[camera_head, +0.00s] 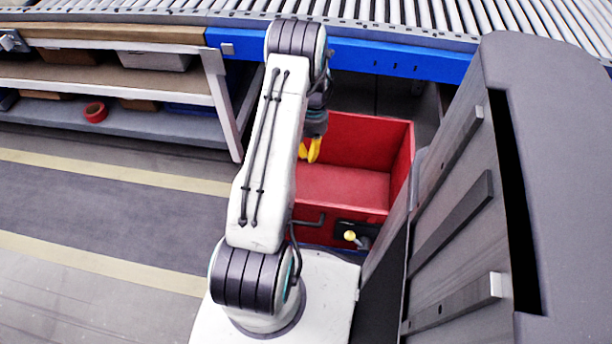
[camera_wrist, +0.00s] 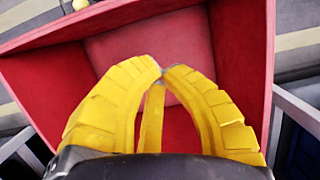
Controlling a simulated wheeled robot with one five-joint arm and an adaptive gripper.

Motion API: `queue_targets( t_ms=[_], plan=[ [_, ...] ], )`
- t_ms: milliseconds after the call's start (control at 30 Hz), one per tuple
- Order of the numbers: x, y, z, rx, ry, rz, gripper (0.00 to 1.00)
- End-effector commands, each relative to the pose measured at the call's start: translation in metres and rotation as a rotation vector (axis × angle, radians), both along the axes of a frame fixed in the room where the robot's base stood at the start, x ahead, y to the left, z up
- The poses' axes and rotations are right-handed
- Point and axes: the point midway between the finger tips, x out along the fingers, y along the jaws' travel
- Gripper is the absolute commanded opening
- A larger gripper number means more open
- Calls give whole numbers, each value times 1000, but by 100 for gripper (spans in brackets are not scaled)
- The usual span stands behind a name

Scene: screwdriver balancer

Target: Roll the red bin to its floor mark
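The red bin (camera_head: 372,140) stands behind my arm in the head view, its far end at the blue-edged conveyor. It is open on top and looks empty inside. A dark latch plate with a yellow knob (camera_head: 350,236) is on its near side, and a dark bar handle (camera_head: 308,221) is beside it. My gripper (camera_head: 309,151) hangs over the left part of the bin. In the wrist view the red bin (camera_wrist: 45,75) surrounds the yellow fingers of my gripper (camera_wrist: 162,72). Their tips meet with nothing visible between them. I cannot make out a distinct floor mark for the bin.
A blue-edged roller conveyor (camera_head: 400,62) runs across the back. A shelf rack (camera_head: 120,85) holds bins and a red tape roll (camera_head: 95,111) at left. A grey cabinet (camera_head: 455,215) closes in the right. Open floor (camera_head: 110,200) with yellow stripes (camera_head: 100,264) lies left.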

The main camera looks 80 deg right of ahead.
Motion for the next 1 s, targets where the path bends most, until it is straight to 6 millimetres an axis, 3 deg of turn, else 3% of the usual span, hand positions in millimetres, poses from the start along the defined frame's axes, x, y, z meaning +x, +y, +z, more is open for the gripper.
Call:
queue_targets(
  t_ms=[167, 600, 1000],
  plan=[
    [-2, 4, -21, 3, 0, -4, 0],
    [-3, 24, -101, 4, 0, -3, 0],
    [-5, 55, -97, 0, -1, -3, 0]
  ],
)
